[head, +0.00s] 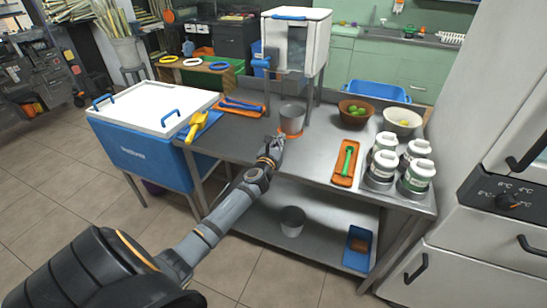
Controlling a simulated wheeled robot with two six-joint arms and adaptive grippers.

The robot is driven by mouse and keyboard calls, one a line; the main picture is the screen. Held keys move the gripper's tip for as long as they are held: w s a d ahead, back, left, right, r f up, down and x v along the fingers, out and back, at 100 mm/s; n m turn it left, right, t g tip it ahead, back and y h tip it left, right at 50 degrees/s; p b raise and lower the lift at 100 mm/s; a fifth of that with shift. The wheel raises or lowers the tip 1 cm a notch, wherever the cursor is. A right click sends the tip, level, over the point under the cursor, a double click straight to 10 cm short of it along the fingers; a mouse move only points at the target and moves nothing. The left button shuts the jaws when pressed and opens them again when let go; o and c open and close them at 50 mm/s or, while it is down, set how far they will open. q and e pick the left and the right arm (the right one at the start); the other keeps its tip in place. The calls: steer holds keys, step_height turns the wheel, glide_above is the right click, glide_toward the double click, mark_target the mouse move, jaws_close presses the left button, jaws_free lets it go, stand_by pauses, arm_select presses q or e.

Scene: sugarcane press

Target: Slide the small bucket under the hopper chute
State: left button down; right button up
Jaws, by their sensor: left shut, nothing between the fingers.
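A small grey bucket (292,114) stands upright on the steel table (232,133), with an orange band or pad at its base. The white hopper machine (318,32) stands on legs behind it, with a grey front panel (297,48). The bucket is in front of and below this machine; I cannot tell whether it is directly under the chute. My left gripper (272,148) is shut and empty, just in front of the bucket on the near side. Whether it touches the bucket is unclear. My right gripper is not in view.
An orange tray (240,106) with blue tongs lies left of the bucket. An orange tray with a green tool (347,160), several jars (418,175) and two bowls (357,111) stand right. A blue cooler (150,142) adjoins the table. Another bucket (292,221) sits on the lower shelf.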

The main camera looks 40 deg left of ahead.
arm_select(q)
steer(key=s, duration=0.1)
steer(key=s+f, duration=0.1)
steer(key=shift+s+d, duration=0.1)
steer(key=shift+s, duration=0.3)
steer(key=v, duration=0.3)
steer(key=shift+s+r, duration=0.1)
steer(key=shift+s, duration=0.1)
steer(key=shift+s+d+r, duration=0.1)
steer(key=shift+s+d, duration=0.05)
steer(key=shift+s, duration=0.1)
steer(key=shift+w, duration=0.1)
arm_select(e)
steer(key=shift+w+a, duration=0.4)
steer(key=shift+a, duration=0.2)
